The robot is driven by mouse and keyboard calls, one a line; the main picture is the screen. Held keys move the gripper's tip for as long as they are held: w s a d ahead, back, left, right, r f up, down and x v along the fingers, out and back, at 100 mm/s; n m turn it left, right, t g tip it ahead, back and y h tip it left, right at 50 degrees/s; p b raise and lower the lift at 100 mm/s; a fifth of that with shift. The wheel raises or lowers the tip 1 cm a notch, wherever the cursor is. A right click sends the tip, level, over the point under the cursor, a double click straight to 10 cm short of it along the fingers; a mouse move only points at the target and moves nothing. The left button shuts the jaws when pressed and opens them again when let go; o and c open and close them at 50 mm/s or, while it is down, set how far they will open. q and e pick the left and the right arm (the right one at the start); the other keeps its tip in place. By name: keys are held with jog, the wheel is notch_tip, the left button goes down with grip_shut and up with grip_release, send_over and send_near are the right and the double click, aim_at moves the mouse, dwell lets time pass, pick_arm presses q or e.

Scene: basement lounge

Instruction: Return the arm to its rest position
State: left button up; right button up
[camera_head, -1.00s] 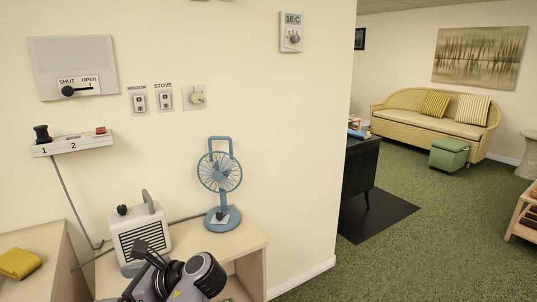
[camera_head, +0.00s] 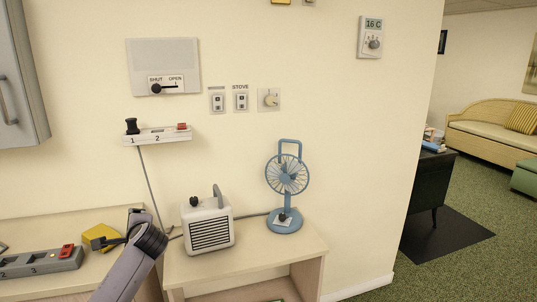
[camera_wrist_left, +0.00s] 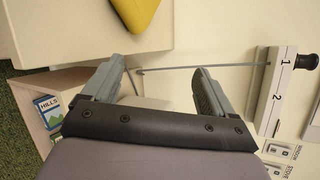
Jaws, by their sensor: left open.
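My left arm comes up from the bottom of the head view. Its gripper (camera_head: 108,241) shows small and dark there, in front of the yellow folded cloth (camera_head: 94,238) on the left counter. In the left wrist view the two fingers of my left gripper (camera_wrist_left: 159,72) stand wide apart with nothing between them. Pale wall and a thin grey cord show beyond the gap. The yellow cloth (camera_wrist_left: 133,12) is at the top of that view, apart from the fingers. My right gripper is in neither view.
A white heater (camera_head: 208,226) and blue fan (camera_head: 286,190) stand on a low shelf unit (camera_head: 250,262). A switched power strip (camera_head: 52,262) lies on the left counter; another strip (camera_head: 160,136) is on the wall. A grey cabinet (camera_head: 22,80) hangs upper left. Green carpet (camera_head: 460,270) is open at right.

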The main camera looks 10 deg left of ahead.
pick_arm(q)
jog(key=w+d+r+n+t+h, duration=0.6)
jog(key=w+d+n+t+h, duration=0.3)
jog(key=d, duration=0.3)
jog(key=s+d+f+g+h, duration=0.1)
jog(key=s+d+f, duration=0.4)
jog(key=s+f, duration=0.4)
jog(key=s+d+f+g+h, duration=0.2)
jog(key=s+d+f, duration=0.3)
jog(key=s+f, duration=0.45)
jog(key=s+d+f+g, duration=0.1)
jog(key=s+d+f, duration=0.1)
jog(key=s, duration=0.4)
jog(key=s+d+f+g, duration=0.1)
jog(key=s+d+f, duration=0.2)
jog(key=s+f, duration=0.2)
jog(key=s+d+f+g+h, duration=0.1)
jog(key=s+d+f, duration=0.1)
jog(key=s, duration=0.7)
jog(key=shift+d+f, duration=0.25)
jog(key=shift+f, duration=0.4)
